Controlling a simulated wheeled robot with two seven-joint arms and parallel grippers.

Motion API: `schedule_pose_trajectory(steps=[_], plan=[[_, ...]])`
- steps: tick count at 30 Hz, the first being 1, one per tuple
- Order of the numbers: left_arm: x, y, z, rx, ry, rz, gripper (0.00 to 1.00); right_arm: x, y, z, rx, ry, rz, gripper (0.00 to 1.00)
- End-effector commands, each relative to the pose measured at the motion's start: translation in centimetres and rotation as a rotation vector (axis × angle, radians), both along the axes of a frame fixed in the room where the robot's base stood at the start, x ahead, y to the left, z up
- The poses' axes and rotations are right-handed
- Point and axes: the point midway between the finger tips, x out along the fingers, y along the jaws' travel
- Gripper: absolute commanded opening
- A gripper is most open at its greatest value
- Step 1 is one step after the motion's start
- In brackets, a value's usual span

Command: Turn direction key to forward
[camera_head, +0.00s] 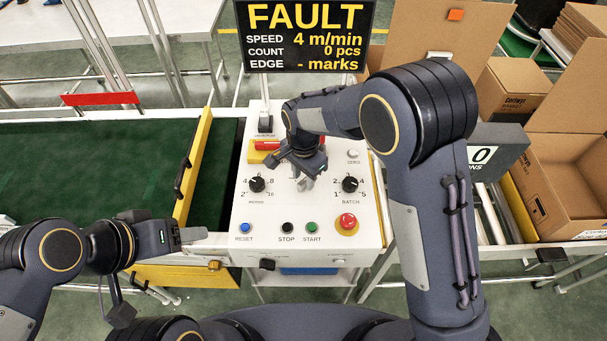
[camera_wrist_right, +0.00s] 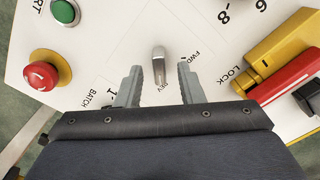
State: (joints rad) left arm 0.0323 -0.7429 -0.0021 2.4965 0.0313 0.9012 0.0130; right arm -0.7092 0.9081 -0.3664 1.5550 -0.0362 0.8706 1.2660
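The direction key (camera_wrist_right: 159,66) is a small metal key on the white control panel (camera_head: 325,222), between the FWD and REV labels in the right wrist view. Its lower end lies close to the REV label. My right gripper (camera_wrist_right: 158,84) is open, with one finger on each side of the key and a visible gap to both. In the head view the right gripper (camera_head: 304,182) points down at the panel and hides most of the key. My left gripper (camera_head: 193,235) is left of the panel's lower edge, away from the key; its finger gap is not clear.
The panel carries a red stop button (camera_head: 347,222), blue RESET (camera_head: 245,228), black STOP, green START, two black knobs and a red-and-yellow LOCK part (camera_wrist_right: 285,75). The display (camera_head: 305,36) reads FAULT. A green conveyor (camera_head: 90,165) lies left; cardboard boxes (camera_head: 570,175) stand right.

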Motion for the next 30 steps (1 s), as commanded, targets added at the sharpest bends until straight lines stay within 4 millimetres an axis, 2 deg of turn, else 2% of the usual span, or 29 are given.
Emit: schedule_pose_trajectory(steps=[10, 18, 30], plan=[[0.00, 0.00, 0.06, 0.000, 0.000, 0.000, 0.57, -0.04, 0.02, -0.64, 0.001, 0.001, 0.001, 0.35], [0.00, 0.00, 0.06, 0.000, 0.000, 0.000, 0.57, -0.03, 0.01, -0.61, 0.001, 0.001, 0.001, 0.01], [0.00, 0.00, -0.16, 0.000, 0.000, 0.000, 0.57, -0.03, 0.03, -0.65, 0.002, 0.001, 0.043, 0.00]])
